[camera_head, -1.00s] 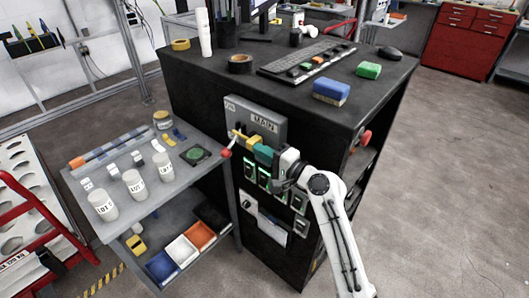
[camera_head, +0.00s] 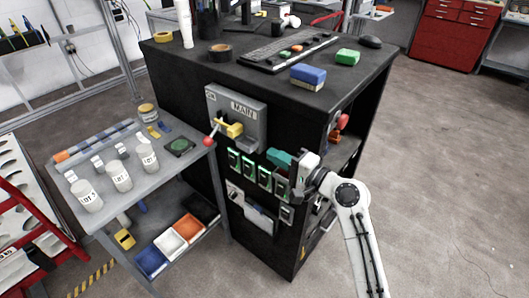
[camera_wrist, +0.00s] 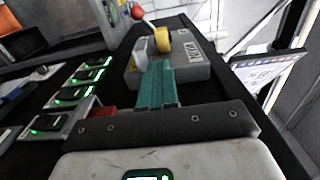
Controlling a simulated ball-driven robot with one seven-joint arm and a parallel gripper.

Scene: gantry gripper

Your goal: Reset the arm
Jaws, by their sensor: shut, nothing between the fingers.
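My arm comes in from the lower right in the head view. My gripper (camera_head: 280,158), with teal fingers, is shut and empty in front of the black cabinet's panel side. In the wrist view the teal fingers (camera_wrist: 157,86) lie together, pointing towards the grey MAIN switch box (camera_wrist: 185,62). In the head view the MAIN box (camera_head: 240,118) is up and left of my gripper, clear of it. Its yellow handle part (camera_head: 231,129) and the lever's red knob (camera_head: 208,141) stick out to the left.
Several green-lit switches (camera_head: 249,170) sit on the panel close below my gripper. The black cabinet top (camera_head: 275,85) holds a keyboard, tape and blue and green blocks. A grey cart (camera_head: 100,205) with white jars stands left. Open floor (camera_head: 440,170) lies right.

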